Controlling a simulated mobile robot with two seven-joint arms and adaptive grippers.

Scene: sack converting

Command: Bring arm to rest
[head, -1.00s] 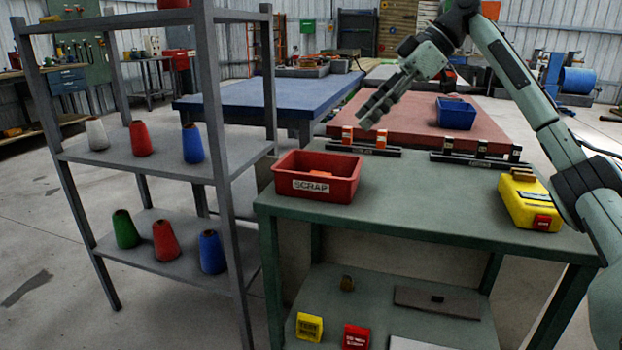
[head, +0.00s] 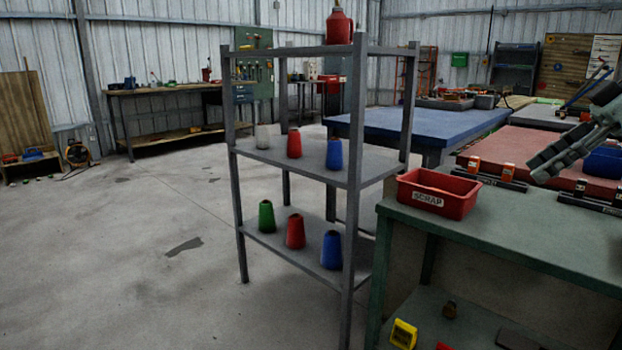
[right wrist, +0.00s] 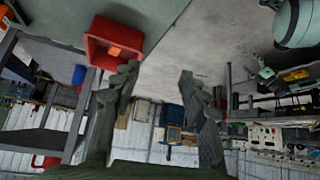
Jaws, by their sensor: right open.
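My right gripper (head: 560,155) shows at the right edge of the head view, raised above the green workbench (head: 500,232) and to the right of the red SCRAP bin (head: 437,193). In the right wrist view its two fingers (right wrist: 157,88) stand apart with nothing between them. The red bin also shows in the right wrist view (right wrist: 100,42), behind the left finger, with a small orange thing in it. Most of my right arm is outside the head view. My left gripper does not show in either view.
A grey shelf rack (head: 350,165) with several coloured cones stands left of the bench. Behind are a blue table (head: 420,122) and a red table (head: 530,148). Black racks (head: 490,178) sit along the bench's far edge. Open concrete floor lies to the left.

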